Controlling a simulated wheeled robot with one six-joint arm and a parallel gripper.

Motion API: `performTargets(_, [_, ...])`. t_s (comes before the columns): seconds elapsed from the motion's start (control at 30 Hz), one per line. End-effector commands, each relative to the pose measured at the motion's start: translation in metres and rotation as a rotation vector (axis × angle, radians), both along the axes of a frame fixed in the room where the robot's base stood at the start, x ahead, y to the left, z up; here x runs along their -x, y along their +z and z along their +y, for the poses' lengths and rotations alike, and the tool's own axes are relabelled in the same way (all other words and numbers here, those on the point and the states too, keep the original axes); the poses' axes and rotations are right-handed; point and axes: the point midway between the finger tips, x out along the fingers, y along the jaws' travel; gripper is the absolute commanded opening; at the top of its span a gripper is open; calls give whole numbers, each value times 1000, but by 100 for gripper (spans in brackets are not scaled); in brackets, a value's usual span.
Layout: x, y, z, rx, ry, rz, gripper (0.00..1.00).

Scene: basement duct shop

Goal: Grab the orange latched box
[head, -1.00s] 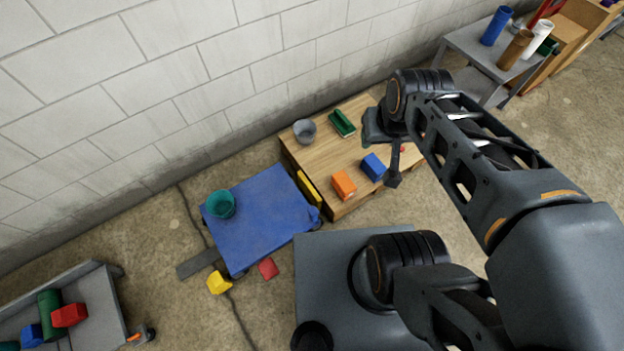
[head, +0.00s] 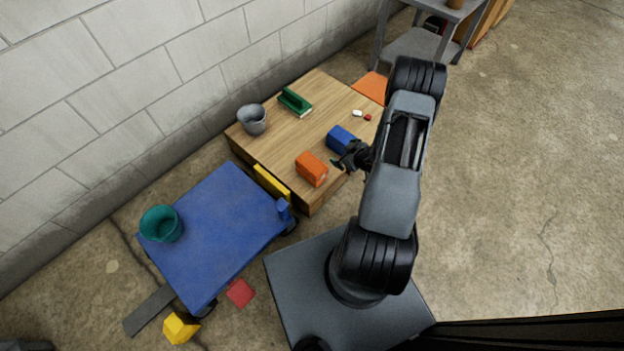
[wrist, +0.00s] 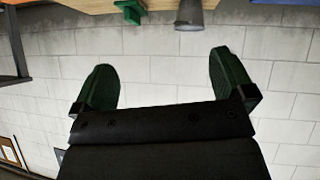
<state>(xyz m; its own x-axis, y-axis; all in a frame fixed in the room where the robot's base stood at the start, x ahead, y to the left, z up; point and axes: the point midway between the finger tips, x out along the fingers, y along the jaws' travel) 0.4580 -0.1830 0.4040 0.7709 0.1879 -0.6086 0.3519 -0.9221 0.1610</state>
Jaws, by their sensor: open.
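The orange latched box (head: 311,169) sits on the wooden table near its front edge in the head view. My gripper (head: 343,163) is just to the right of the orange box, beside the blue box (head: 341,138). I cannot tell in the head view whether it touches either one. In the wrist view my gripper (wrist: 165,88) has its two green-padded fingers spread wide with nothing between them. The orange box does not show in the wrist view.
The wooden table (head: 285,140) also bears a grey bucket (head: 252,120), a green brush-like thing (head: 294,102) and small white and red pieces. A blue cart (head: 215,235) with a teal bucket (head: 160,224) stands at left. Yellow and red blocks lie on the floor.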

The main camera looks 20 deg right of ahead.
Motion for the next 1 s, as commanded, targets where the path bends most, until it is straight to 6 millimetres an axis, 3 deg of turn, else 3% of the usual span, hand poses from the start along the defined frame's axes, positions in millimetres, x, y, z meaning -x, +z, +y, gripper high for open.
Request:
performTargets(0.03, [11, -40, 4, -47, 9, -24, 100])
performTargets(0.1, [23, -66, 11, -103, 27, -69, 100])
performTargets(0.23, [39, -97, 22, -184, 42, -136, 100])
performTargets(0.43, [44, -119, 35, -244, 52, -188, 100])
performTargets(0.8, [-7, -143, 58, -250, 53, -193, 100])
performTargets(1.0, [-20, -147, 62, -250, 50, -192, 100])
